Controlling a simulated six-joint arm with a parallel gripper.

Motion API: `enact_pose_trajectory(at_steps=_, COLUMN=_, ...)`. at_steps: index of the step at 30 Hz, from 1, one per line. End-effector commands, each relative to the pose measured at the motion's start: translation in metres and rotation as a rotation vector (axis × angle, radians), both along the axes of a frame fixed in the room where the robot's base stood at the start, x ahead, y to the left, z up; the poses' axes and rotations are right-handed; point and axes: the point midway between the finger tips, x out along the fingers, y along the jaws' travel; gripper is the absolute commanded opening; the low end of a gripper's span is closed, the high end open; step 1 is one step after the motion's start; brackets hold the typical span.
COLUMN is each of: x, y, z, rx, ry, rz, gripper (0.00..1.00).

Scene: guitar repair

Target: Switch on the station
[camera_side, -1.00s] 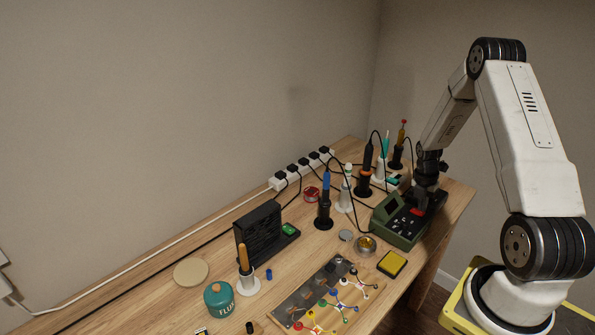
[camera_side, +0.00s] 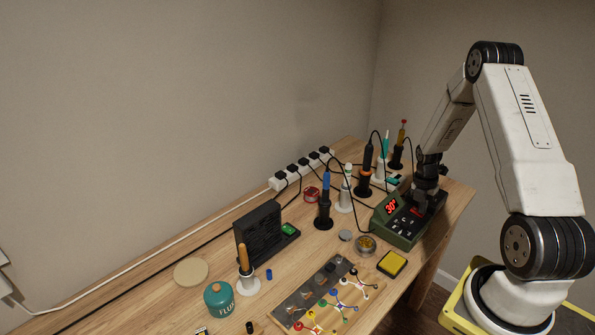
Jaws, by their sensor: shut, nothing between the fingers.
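The station (camera_side: 404,238) is a dark green box with a black sloped panel near the right end of the bench. Its display (camera_side: 391,207) is lit with red digits that look like 30. A red switch (camera_side: 416,211) shows on the panel, close to the gripper. My gripper (camera_side: 421,204) is shut and points down at the station's panel beside the red switch. I cannot tell whether the fingertips touch the panel.
Several irons in stands, one blue (camera_side: 325,200), stand left of and behind the station. A power strip (camera_side: 283,183) runs along the wall.

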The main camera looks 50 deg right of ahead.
Motion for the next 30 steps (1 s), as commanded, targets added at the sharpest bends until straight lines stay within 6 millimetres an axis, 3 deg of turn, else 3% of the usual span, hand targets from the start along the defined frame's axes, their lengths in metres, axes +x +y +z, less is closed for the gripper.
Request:
enact_pose_trajectory(at_steps=13, x=0.014, y=0.001, z=0.002, rx=-0.001, ry=-0.002, rz=0.001, gripper=0.00)
enact_pose_trajectory(at_steps=30, x=0.016, y=0.000, z=0.007, rx=-0.001, ry=-0.002, rz=0.000, gripper=0.00)
